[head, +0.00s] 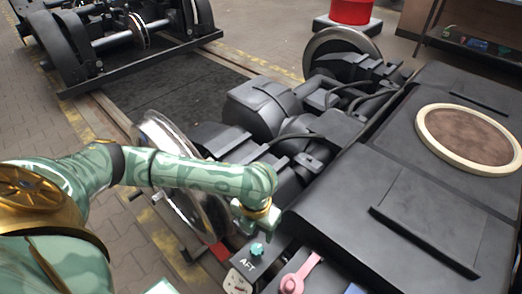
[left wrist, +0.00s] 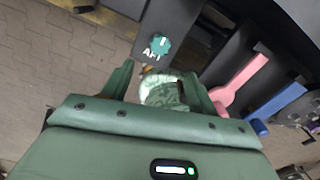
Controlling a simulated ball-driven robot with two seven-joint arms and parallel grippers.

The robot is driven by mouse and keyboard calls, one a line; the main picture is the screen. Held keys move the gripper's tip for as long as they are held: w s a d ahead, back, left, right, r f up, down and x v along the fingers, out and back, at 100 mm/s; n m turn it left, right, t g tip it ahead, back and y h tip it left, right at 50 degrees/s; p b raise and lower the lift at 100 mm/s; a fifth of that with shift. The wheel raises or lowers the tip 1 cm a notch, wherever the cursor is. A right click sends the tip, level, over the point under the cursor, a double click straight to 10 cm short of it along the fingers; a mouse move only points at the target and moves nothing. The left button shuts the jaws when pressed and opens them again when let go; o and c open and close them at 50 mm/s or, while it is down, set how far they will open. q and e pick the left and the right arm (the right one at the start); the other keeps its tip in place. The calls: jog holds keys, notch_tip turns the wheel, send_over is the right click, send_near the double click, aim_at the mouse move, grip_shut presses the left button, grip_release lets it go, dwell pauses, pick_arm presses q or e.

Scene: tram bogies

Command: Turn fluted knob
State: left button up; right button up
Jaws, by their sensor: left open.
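The fluted knob (head: 257,249) is small and teal, on a dark panel beside the white letters AFT. It also shows in the left wrist view (left wrist: 160,46), with a pale line on its face. My left gripper (head: 259,226) is just above the knob in the head view. In the left wrist view, the two green fingers of my left gripper (left wrist: 158,72) are spread apart. The knob lies beyond the fingertips, and nothing is held. My right gripper is not in view.
A pink lever (head: 300,275) stands right of the knob. A blue lever (left wrist: 275,106) is beyond it in the wrist view. A dark bogie frame (head: 400,215) with a round brown-topped disc (head: 468,135) fills the right. A shiny wheel (head: 210,211) stands behind my left arm.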

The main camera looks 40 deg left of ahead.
aim_at(257, 248)
pick_arm(q)
notch_tip(257, 248, down, 10)
jog(key=b, duration=0.5)
jog(key=shift+f, duration=0.2)
jog(key=shift+f+b, duration=0.45)
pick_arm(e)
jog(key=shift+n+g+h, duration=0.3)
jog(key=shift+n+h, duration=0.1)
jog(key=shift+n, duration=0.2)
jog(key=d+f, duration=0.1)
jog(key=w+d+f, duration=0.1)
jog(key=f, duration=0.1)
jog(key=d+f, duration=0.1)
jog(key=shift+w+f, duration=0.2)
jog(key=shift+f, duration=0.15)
pick_arm(q)
jog(key=c, duration=1)
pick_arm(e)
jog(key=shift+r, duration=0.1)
